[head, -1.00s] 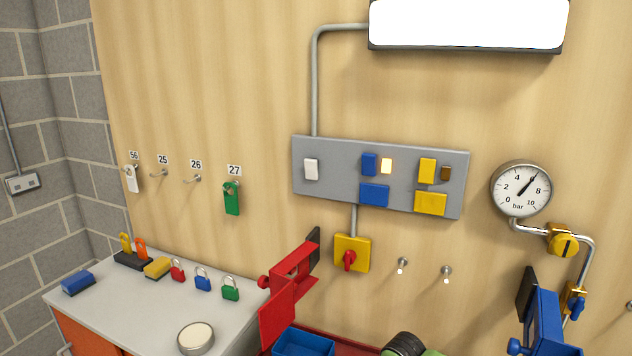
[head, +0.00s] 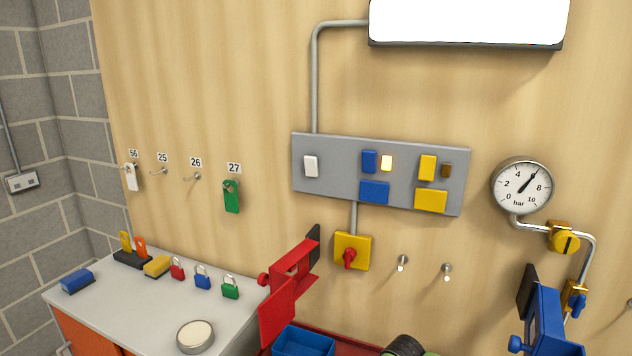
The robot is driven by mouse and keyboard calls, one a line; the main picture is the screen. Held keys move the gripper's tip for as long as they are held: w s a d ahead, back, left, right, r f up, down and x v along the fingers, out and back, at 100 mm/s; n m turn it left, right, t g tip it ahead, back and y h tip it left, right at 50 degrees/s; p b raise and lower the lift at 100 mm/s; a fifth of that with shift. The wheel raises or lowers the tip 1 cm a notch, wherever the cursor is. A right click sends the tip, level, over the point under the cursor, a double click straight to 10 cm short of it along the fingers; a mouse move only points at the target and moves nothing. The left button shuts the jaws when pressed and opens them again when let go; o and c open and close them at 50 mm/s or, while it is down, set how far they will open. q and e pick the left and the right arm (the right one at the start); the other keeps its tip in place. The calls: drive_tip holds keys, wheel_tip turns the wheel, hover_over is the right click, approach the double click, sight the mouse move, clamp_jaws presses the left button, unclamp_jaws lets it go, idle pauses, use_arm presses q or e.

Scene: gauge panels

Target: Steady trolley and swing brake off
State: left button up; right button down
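A red surface (head: 352,347) shows at the bottom edge and may be the top of the trolley; most of it is below the view. A blue bin (head: 303,343) sits on its left part, and a dark and green round item (head: 404,346) shows beside it, cut off. No brake can be made out. My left gripper, red with a black pad (head: 292,283), stands up just left of and above the bin. My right gripper, blue with a black pad (head: 543,312), is at the lower right, before the wall. Neither visibly touches the trolley; their finger gaps are unclear.
A grey bench (head: 130,310) at the left holds padlocks, blocks and a round tin (head: 196,337). The wall carries a switch panel (head: 335,177), a yellow isolator (head: 352,251), a pressure gauge (head: 522,187), and pipes with valves (head: 565,241) near my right gripper.

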use_arm(q)
drive_tip(key=shift+r+p, duration=0.3)
idle(0.6)
drive_tip(key=shift+s, duration=0.1)
idle(0.6)
drive_tip(key=w+d+r+t, duration=0.1)
drive_tip(key=w+r, duration=0.4)
drive_tip(key=w, duration=0.7)
drive_tip(key=w+d+r, duration=0.1)
drive_tip(key=w+r, duration=0.3)
drive_tip(key=w, duration=0.8)
drive_tip(key=w+d+r+m+t+h, duration=0.1)
drive_tip(key=w+r+h, duration=0.1)
drive_tip(key=w+r, duration=0.8)
drive_tip(key=w+d+r+m+t+h, duration=0.1)
drive_tip(key=w+r, duration=0.7)
drive_tip(key=r, duration=0.5)
drive_tip(key=x, duration=1.1)
drive_tip(key=shift+s+f, duration=0.2)
drive_tip(key=shift+f, duration=0.3)
